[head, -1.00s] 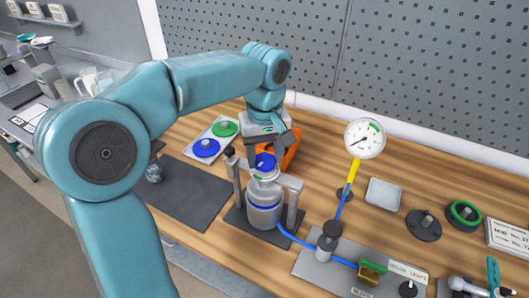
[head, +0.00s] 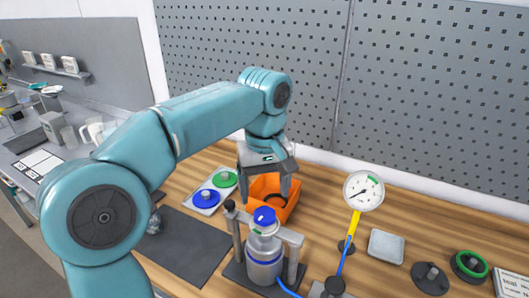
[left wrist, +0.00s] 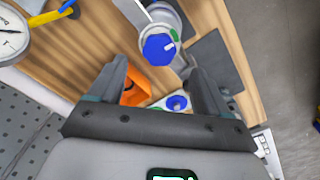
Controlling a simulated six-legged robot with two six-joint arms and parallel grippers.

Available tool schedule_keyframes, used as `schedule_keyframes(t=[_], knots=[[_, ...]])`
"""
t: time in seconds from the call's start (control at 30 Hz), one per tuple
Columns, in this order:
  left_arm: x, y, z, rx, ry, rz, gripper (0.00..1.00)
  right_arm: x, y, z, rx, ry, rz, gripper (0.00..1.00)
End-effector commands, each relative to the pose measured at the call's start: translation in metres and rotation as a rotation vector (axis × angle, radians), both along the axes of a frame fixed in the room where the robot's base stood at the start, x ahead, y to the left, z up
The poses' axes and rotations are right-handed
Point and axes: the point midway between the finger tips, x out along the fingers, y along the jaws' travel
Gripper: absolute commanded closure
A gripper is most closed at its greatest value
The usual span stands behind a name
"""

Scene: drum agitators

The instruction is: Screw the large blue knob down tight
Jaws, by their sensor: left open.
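The large blue knob (head: 264,215) sits on top of a metal vessel (head: 263,262) with a blue band, between two grey posts joined by a crossbar. In the left wrist view the knob (left wrist: 159,49) shows from above, with a pale mark on its face. My left gripper (head: 266,188) is open and empty, above and behind the knob, apart from it. My right gripper is not in view.
An orange bin (head: 290,207) with a dark ring inside stands just behind the vessel. A white tray (head: 197,208) with a blue and a green disc lies to the left. A dial gauge (head: 364,191) stands at the right, and a dark mat (head: 190,250) lies front left.

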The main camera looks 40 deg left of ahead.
Motion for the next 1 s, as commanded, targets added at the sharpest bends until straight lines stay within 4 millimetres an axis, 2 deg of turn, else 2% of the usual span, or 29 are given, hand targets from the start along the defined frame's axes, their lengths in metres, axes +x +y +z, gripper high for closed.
schedule_keyframes(t=[0.03, 0.2, 0.4, 0.57, 1.0], knots=[[0.001, 0.000, 0.016, 0.000, -0.005, 0.000, 0.22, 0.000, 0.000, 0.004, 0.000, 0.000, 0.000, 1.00], [0.001, -0.001, 0.061, 0.000, -0.005, 0.000, 0.22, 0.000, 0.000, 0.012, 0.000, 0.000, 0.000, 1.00], [0.000, -0.001, 0.094, 0.001, -0.002, 0.000, 0.22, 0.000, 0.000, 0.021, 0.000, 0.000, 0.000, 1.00], [-0.001, -0.001, 0.104, 0.001, -0.002, 0.000, 0.22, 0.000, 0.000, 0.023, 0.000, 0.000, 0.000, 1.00], [-0.001, -0.001, 0.104, 0.000, -0.001, 0.000, 0.22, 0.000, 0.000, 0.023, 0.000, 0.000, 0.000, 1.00]])
